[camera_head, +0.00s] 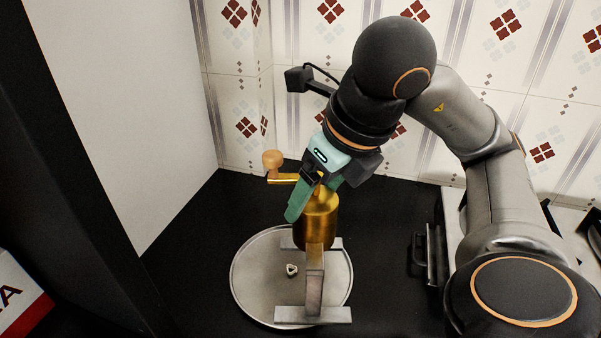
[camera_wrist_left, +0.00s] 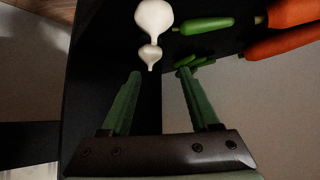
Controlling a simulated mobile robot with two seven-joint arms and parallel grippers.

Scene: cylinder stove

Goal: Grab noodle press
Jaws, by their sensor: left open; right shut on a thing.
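The noodle press has a brass cylinder (camera_head: 316,222) in a grey metal stand, with a crank and a wooden knob (camera_head: 272,159) at its upper left. It stands upright on a round metal tray (camera_head: 243,291). My right gripper (camera_head: 308,200) comes down from above and is shut on the upper part of the noodle press. Its green fingers hide part of the top, so the exact grip point is unclear. My left gripper (camera_wrist_left: 160,76) shows only in the left wrist view, open, with nothing between its fingers.
A white wall (camera_head: 125,110) stands at left, a tiled wall behind. A dark handled object (camera_head: 430,255) is at right. The wrist view shows white bulbs (camera_wrist_left: 153,18), green vegetables (camera_wrist_left: 206,25) and carrots (camera_wrist_left: 290,12) beyond the fingertips.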

